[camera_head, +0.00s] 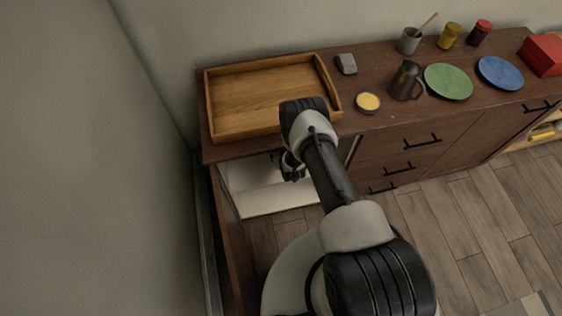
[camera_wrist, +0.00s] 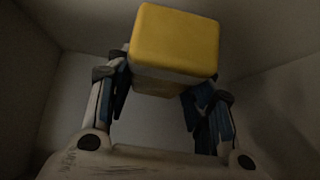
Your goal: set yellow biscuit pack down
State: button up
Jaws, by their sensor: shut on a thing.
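The yellow biscuit pack (camera_wrist: 175,42) is between the fingers of my gripper (camera_wrist: 165,85) in the wrist view. Its yellow face is toward the camera, and a pale side shows below it. My gripper is shut on the pack, with one dark finger on each side. Pale, dim walls surround it, like the inside of a cabinet compartment. In the head view my gripper (camera_head: 291,167) is low at the open front of the cabinet, below the wooden tray, partly hidden by my arm. The pack cannot be made out there. Whether it touches a surface below is unclear.
An open cabinet door (camera_head: 227,230) stands at the left. The wooden tray (camera_head: 225,134) is on the counter above. A yellow-topped bowl (camera_head: 368,102), a dark mug (camera_head: 405,80), a green plate (camera_head: 448,81) and a blue plate (camera_head: 501,72) stand to the right.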

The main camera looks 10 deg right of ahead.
jog(key=f+b, duration=0.1)
jog(key=f, duration=0.3)
jog(key=f+b, duration=0.1)
jog(key=f, duration=0.1)
jog(key=shift+s+f+b, duration=0.25)
jog(key=shift+s+b, duration=0.05)
jog(key=shift+b, duration=0.05)
jog(key=shift+w+f, duration=0.15)
jog(key=shift+w, duration=0.05)
jog(key=o, duration=1.3)
jog(key=shift+c, duration=0.2)
